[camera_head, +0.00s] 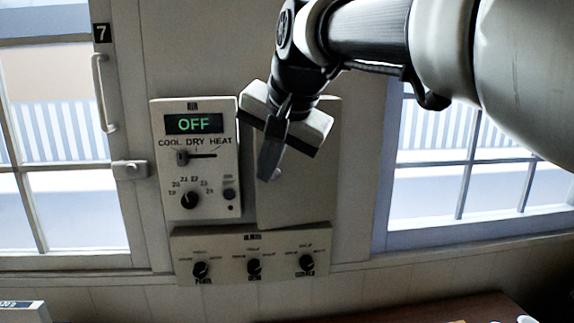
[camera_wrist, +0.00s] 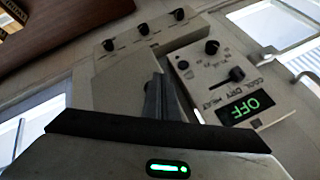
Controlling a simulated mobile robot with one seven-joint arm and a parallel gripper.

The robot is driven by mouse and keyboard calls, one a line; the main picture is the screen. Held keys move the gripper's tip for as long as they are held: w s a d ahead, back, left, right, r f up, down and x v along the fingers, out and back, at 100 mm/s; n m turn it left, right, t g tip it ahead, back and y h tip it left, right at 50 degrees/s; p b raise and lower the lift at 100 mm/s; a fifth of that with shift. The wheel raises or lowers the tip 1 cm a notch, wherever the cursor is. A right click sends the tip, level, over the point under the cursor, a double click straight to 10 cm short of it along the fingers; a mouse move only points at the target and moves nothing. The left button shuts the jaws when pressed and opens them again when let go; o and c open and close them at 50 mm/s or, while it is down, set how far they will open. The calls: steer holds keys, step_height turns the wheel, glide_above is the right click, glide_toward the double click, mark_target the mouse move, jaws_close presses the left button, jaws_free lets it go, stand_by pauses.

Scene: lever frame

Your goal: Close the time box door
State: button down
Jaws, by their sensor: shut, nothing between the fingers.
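A plain beige panel (camera_head: 305,195), which looks like the time box door, is on the wall just right of the thermostat panel. It also shows in the wrist view (camera_wrist: 112,88), partly hidden by my gripper. My gripper (camera_head: 268,176) is in front of its left part, with its fingers pointing down and together. The fingers show end-on in the wrist view (camera_wrist: 158,95) against the panel.
The thermostat panel (camera_head: 172,150) reads OFF, with a slider and knobs close left of my fingers. A box with three knobs (camera_head: 228,268) sits directly below. Windows with frames flank the wall; the left one has a handle (camera_head: 102,92). A brown table (camera_head: 440,312) is at the bottom right.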

steer(key=shift+w+a+p, duration=0.25)
steer(key=shift+w+a, duration=0.15)
steer(key=shift+w, duration=0.2)
steer(key=shift+w+a+p, duration=0.25)
steer(key=shift+w+a, duration=0.1)
steer(key=shift+w, duration=0.2)
steer(key=shift+s, duration=0.15)
